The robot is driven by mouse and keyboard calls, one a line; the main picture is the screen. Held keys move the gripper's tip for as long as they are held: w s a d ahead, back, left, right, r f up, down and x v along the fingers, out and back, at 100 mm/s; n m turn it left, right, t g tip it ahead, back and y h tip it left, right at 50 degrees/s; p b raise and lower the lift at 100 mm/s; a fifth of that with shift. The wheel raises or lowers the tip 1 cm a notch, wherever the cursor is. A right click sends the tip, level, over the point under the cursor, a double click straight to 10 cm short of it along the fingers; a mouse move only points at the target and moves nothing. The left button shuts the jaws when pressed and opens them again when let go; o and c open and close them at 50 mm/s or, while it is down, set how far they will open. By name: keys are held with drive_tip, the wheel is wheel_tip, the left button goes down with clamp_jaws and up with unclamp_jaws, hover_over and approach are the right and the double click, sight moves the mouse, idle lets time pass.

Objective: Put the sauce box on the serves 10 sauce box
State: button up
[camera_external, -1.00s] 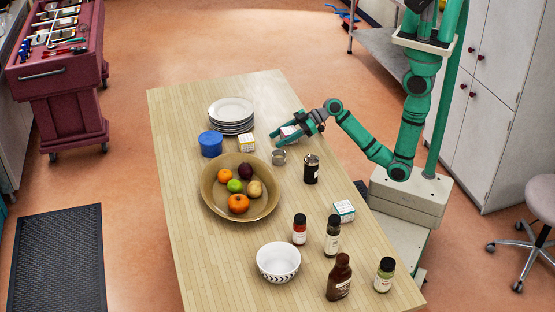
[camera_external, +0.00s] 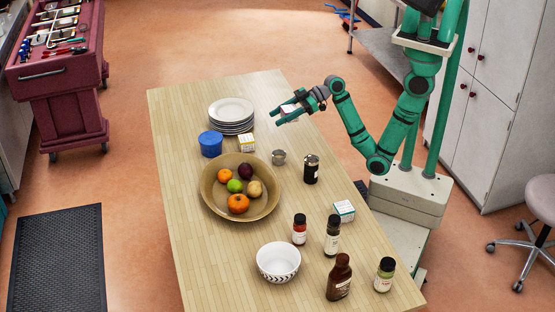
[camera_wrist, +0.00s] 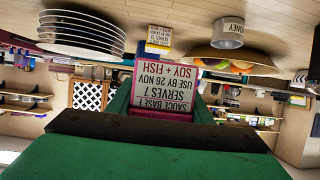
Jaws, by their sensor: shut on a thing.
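My gripper (camera_external: 290,111) is shut on a small white box (camera_external: 289,108) with a pinkish-red edge, held above the table near its far end.
A plate stack (camera_external: 231,113), a blue container (camera_external: 210,143) and a fruit bowl (camera_external: 212,205) stand around the yellow box. A small metal cup (camera_external: 279,157) and a dark can (camera_external: 311,170) are to its right. Several bottles and a white bowl (camera_external: 278,262) are nearer.

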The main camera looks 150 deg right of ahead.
wheel_tip(320, 180, up, 8)
drive_tip(key=w+a+n+t+y, duration=0.2)
drive_tip(key=w+a+n+y, duration=0.1)
drive_tip(key=w+a, duration=0.55)
drive_tip(key=w+a+n+t+y, duration=0.1)
drive_tip(key=w+a+n+y, duration=0.2)
drive_tip(key=w+a, duration=0.55)
drive_tip(key=n+y, duration=0.7)
drive_tip(key=y, duration=0.1)
hover_over(344, 212)
drive_tip(key=w, duration=0.1)
wheel_tip(344, 212, down, 4)
drive_tip(key=shift+g, duration=0.3)
drive_tip(key=shift+w+a+f, duration=0.1)
drive_tip(key=shift+a+f, duration=0.05)
drive_tip(key=shift+f, duration=2.1)
drive_tip(key=shift+w+a+f, duration=0.1)
drive_tip(key=shift+a+f, duration=0.05)
drive_tip(key=shift+f, duration=2.1)
drive_tip(key=shift+f, duration=0.15)
drive_tip(key=o, duration=1.1)
drive_tip(key=shift+o, duration=0.2)
